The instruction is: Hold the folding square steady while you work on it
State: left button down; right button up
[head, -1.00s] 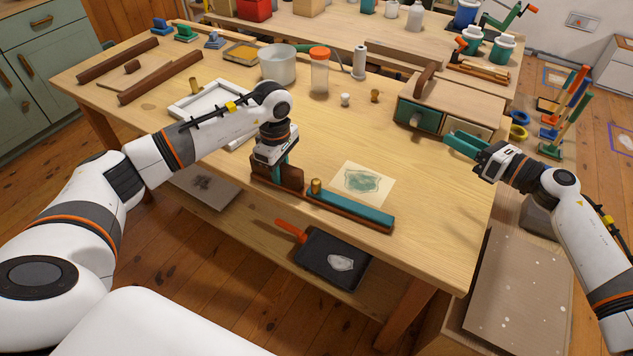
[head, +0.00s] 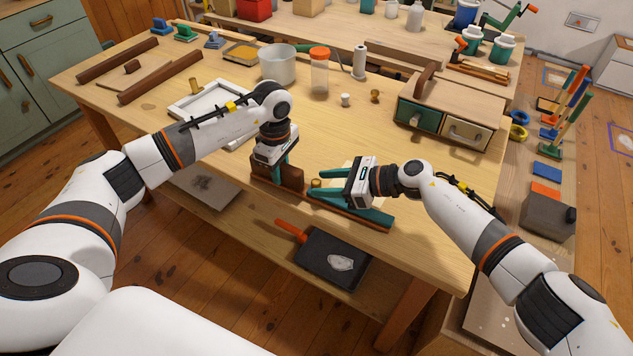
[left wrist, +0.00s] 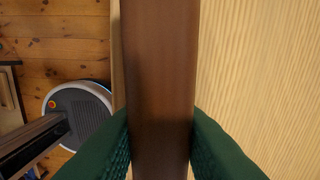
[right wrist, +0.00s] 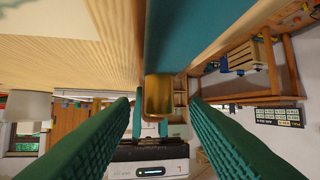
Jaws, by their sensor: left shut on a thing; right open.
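The folding square lies along the table's near edge, with a dark brown wooden part (head: 291,177), a teal strip (head: 377,216) and a brass knob (head: 316,183). My left gripper (head: 279,172) is shut on the brown part at its left end; the left wrist view shows the brown wood (left wrist: 160,70) between the green fingers. My right gripper (head: 319,185) is open at the brass knob, its fingers pointing left. In the right wrist view the knob (right wrist: 158,96) sits between the spread fingers, apparently touching neither. My right gripper hides part of the teal strip.
A paper sheet with a green patch is mostly hidden behind my right gripper. A small drawer chest (head: 450,108) stands at the right, a white frame (head: 190,104) behind my left arm. A black tray (head: 330,262) lies on the lower shelf. The table's right front is clear.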

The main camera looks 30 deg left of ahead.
jog(key=shift+x, duration=1.45)
grip_shut()
